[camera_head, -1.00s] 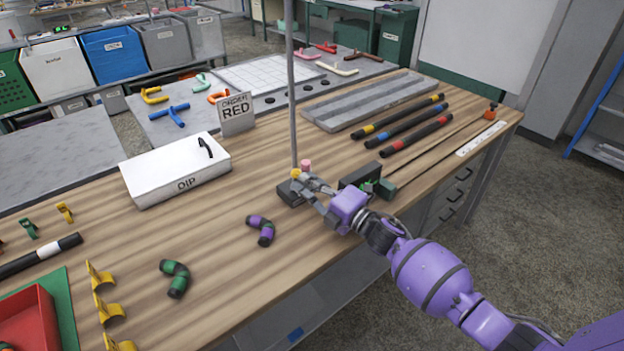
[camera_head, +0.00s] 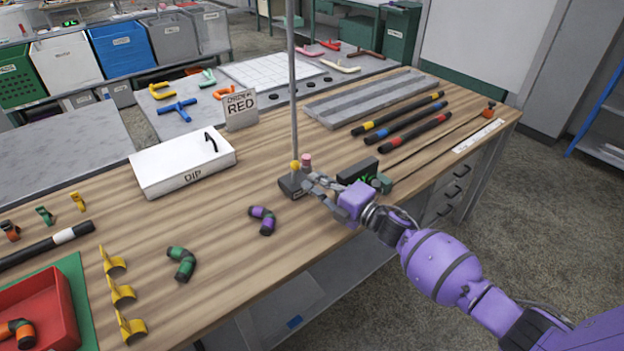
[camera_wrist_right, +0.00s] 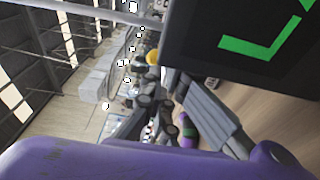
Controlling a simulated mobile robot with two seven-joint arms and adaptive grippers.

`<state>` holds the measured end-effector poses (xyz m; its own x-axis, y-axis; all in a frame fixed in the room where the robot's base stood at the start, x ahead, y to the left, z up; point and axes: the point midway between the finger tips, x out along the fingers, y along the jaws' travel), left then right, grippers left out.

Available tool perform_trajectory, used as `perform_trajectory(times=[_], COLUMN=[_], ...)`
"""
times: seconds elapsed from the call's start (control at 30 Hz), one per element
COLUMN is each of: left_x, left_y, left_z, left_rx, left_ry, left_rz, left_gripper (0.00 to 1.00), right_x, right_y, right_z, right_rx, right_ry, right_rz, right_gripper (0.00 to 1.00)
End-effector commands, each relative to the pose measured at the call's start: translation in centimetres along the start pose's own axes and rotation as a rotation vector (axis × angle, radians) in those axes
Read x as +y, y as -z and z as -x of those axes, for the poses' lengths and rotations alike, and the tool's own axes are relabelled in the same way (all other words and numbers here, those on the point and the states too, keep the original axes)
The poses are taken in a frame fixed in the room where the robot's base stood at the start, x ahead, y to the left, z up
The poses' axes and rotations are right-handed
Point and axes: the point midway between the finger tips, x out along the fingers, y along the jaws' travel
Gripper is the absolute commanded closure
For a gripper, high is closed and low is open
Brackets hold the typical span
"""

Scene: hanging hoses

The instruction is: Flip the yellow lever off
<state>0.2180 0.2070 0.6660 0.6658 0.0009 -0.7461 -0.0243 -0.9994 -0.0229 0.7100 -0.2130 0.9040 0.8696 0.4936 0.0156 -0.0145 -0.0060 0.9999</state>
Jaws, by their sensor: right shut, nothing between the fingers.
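A yellow knob (camera_head: 295,165), apparently the yellow lever's top, stands on a small dark box (camera_head: 292,186) by a thin upright pole. A pink knob (camera_head: 306,159) is right beside it. My right gripper (camera_head: 310,182) is shut and empty at the box's right side, just right of and below the knobs. I cannot tell whether it touches the box. In the right wrist view a yellow round knob (camera_wrist_right: 152,58) shows, partly hidden by a dark panel. The lever's exact tilt is too small to read. My left gripper is not in view.
The grey pole (camera_head: 293,90) rises behind the box. A dark device (camera_head: 357,175) with green marks stands close to my right gripper. A purple-black elbow hose (camera_head: 262,220) lies left of it. A white DIP box (camera_head: 183,165) and a RED sign (camera_head: 240,108) stand behind.

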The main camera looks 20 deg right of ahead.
Motion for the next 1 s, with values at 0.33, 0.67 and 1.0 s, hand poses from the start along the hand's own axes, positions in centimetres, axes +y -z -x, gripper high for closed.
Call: perform_trajectory(times=[0.33, 0.67, 1.0], left_x=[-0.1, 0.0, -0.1], left_y=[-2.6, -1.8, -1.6], left_z=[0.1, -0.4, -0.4], left_rx=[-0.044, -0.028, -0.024], left_ry=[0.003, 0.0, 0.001], left_rz=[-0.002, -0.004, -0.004], left_gripper=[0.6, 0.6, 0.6], right_x=[-0.7, -0.5, -1.2], right_y=[0.1, 0.1, -0.2], right_z=[7.9, 9.9, 10.8], right_rx=[0.0, 0.001, -0.004], right_ry=[0.004, 0.0, 0.018], right_rz=[-0.001, 0.0, 0.002], right_gripper=[1.0, 1.0, 1.0])
